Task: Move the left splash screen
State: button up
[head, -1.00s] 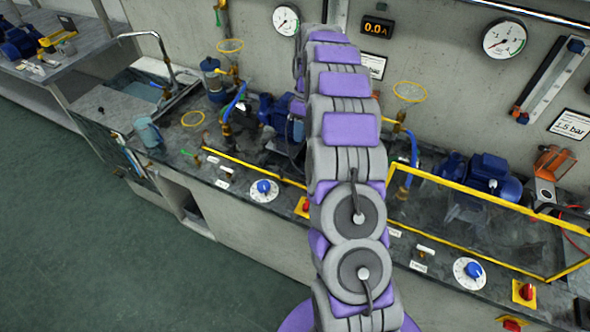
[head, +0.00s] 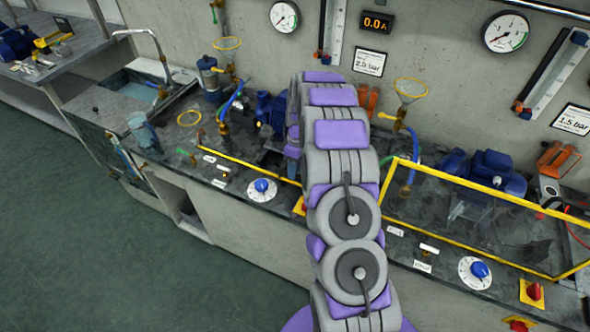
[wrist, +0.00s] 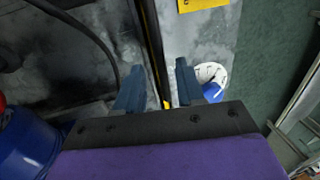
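The left splash screen is a clear panel with a yellow frame; its lower front rail (head: 245,163) shows in the head view on the left part of the bench, and the rest is hidden behind my arm. In the wrist view a thin dark and yellow edge of the screen (wrist: 153,45) runs between my two fingers. My gripper (wrist: 158,88) is open, with one finger on each side of that edge and a visible gap to it. In the head view my gripper is hidden behind my arm.
A second yellow-framed screen (head: 470,185) stands at right before a blue pump (head: 487,172). A blue-knobbed dial (head: 262,190) sits in front of the left screen; it also shows in the wrist view (wrist: 211,85). A sink (head: 140,85) is at left. The floor at left is clear.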

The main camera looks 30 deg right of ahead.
jog(key=shift+f, duration=0.1)
jog(key=shift+c, duration=0.4)
grip_shut()
